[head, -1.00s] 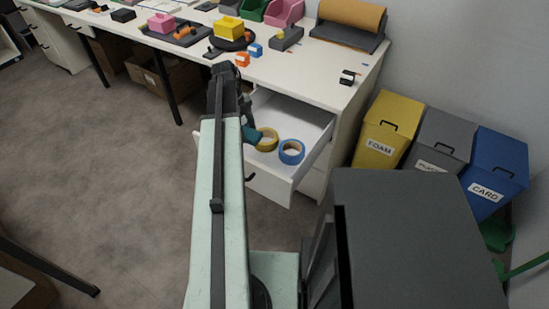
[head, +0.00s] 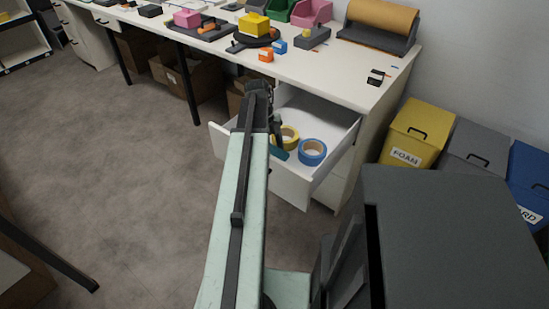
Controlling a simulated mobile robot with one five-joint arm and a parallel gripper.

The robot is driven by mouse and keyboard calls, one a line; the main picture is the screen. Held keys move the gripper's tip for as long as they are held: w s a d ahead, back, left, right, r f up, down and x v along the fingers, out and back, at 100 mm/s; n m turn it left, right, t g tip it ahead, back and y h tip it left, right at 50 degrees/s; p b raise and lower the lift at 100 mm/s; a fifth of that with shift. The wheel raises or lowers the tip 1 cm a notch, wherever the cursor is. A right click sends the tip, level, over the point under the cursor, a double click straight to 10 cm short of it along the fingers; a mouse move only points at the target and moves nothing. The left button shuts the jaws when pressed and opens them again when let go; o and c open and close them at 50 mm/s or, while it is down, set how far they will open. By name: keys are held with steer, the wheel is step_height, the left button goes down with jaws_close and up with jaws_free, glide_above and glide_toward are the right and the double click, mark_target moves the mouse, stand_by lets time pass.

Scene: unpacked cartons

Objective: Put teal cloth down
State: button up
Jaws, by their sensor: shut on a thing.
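The teal cloth (head: 279,153) shows as a small dark teal patch below my gripper (head: 277,143), at the left part of the open white drawer (head: 335,122). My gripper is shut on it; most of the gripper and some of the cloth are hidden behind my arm. A yellow tape roll (head: 291,136) lies in the drawer just behind the cloth, and a blue tape roll (head: 313,152) lies to its right. I cannot tell whether the cloth touches the drawer floor or front.
The white desk (head: 335,65) above the drawer holds bins, small boxes and a brown paper roll (head: 379,17). A yellow FOAM bin (head: 415,130) and a grey bin (head: 474,149) stand at the right. The drawer's right and rear floor is clear.

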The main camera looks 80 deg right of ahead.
steer(key=shift+f+b, duration=0.85)
steer(key=shift+f, duration=0.6)
steer(key=o, duration=0.9)
steer(key=shift+r, duration=0.1)
steer(key=shift+r, duration=0.15)
steer(key=p+v, duration=1.2)
steer(key=shift+a, duration=0.1)
